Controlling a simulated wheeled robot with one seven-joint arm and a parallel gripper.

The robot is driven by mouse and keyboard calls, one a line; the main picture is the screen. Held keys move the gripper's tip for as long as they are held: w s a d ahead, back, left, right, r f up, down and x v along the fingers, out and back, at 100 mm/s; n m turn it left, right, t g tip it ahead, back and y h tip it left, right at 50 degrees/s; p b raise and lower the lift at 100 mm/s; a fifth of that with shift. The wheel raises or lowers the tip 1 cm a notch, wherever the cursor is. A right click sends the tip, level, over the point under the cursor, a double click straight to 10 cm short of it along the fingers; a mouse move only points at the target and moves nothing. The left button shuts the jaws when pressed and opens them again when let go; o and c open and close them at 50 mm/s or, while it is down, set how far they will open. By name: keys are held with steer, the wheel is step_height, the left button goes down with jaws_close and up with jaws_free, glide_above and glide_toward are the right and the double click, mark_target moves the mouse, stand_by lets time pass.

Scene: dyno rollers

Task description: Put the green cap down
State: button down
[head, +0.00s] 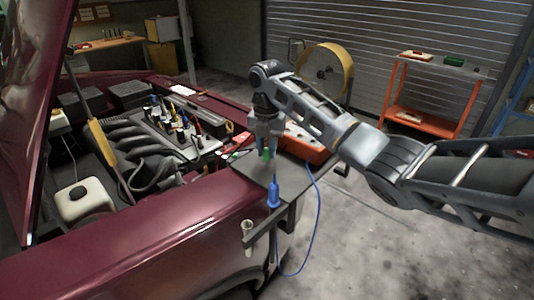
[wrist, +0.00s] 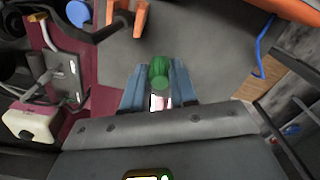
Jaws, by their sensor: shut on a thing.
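The green cap (head: 266,154) is between the fingertips of my gripper (head: 269,150), which is shut on it. In the head view they are over the grey board (head: 245,170) at the car's front corner. I cannot tell whether the cap touches the board. In the wrist view the green cap (wrist: 159,74) sits between the two blue-grey fingers of my gripper (wrist: 158,80), with grey surface behind it. A small pale pinkish patch shows below the cap between the fingers.
A blue nozzle-like object (head: 273,194) with a blue cord stands near the board's front edge. A red-orange case (head: 308,147) lies behind the gripper. The engine bay (head: 150,150) with several coloured connectors is to the left.

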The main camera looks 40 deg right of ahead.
mark_target(267, 148)
steer(key=shift+f, duration=1.1)
steer(key=shift+f, duration=0.15)
steer(key=c, duration=0.9)
jaws_free()
step_height(267, 148, up, 12)
steer(key=shift+r, duration=0.2)
